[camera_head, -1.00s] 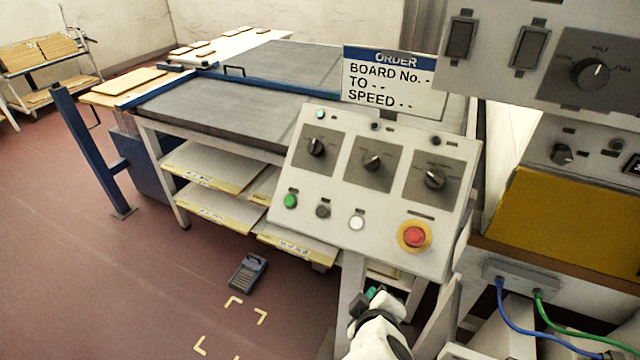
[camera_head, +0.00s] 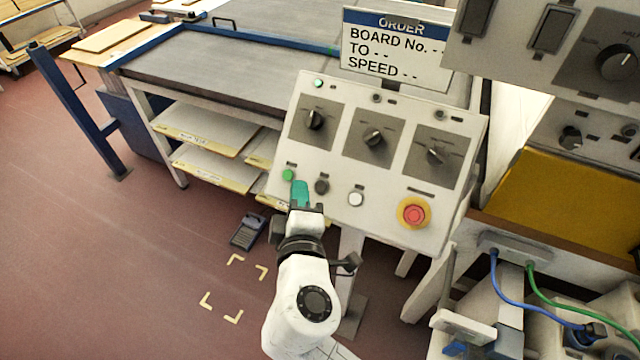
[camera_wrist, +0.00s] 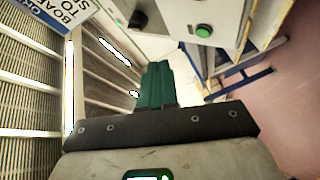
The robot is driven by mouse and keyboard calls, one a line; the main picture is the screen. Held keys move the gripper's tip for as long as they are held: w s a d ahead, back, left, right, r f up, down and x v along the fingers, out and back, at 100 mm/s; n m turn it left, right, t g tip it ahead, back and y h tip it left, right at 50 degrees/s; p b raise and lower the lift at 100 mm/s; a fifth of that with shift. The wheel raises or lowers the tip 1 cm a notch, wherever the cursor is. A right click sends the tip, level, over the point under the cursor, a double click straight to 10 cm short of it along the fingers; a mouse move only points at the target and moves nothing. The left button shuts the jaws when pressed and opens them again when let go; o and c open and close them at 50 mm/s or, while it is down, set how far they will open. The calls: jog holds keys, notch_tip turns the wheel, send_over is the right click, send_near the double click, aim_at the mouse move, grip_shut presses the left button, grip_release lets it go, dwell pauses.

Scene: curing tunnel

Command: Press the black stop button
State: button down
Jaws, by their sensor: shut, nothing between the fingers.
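The black stop button (camera_head: 322,186) is on the lower row of the sloped white control panel (camera_head: 385,205), between a green button (camera_head: 288,175) and a white button (camera_head: 356,199). My gripper (camera_head: 300,190) has its teal fingers together and empty. In the head view the fingertips show between the green and black buttons, left of the black one; I cannot tell their gap to the panel. The wrist view shows the fingers (camera_wrist: 155,85), the green button (camera_wrist: 203,30) and a dark knob-like shape (camera_wrist: 138,18) that I cannot surely identify.
A red emergency button on a yellow ring (camera_head: 413,213) sits at the panel's lower right. Three rotary knobs are above the button row. A blue foot pedal (camera_head: 248,230) lies on the floor. Shelves with boards (camera_head: 205,130) stand behind the panel on the left.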

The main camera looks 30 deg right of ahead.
aim_at(321, 186)
jog(key=shift+w+d+f+b, duration=0.6)
jog(key=shift+d+f+b, duration=0.2)
jog(key=shift+f, duration=0.2)
jog(key=shift+w+d+f+b, duration=0.6)
jog(key=shift+d+f, duration=0.25)
jog(key=shift+f, duration=0.2)
jog(key=shift+w+d+f+b, duration=0.55)
jog(key=shift+d+f+b, duration=0.3)
jog(key=shift+f, duration=0.15)
jog(key=shift+w+d+f, duration=0.15)
jog(key=shift+d+f, duration=0.05)
jog(key=shift+f, duration=0.05)
jog(key=shift+w+d+f+b, duration=0.2)
jog(key=shift+d+f+b, duration=0.1)
jog(key=shift+b, duration=0.2)
dwell(0.7)
jog(key=shift+a, duration=0.1)
jog(key=shift+s+a+r+p, duration=0.4)
jog(key=shift+r, duration=0.15)
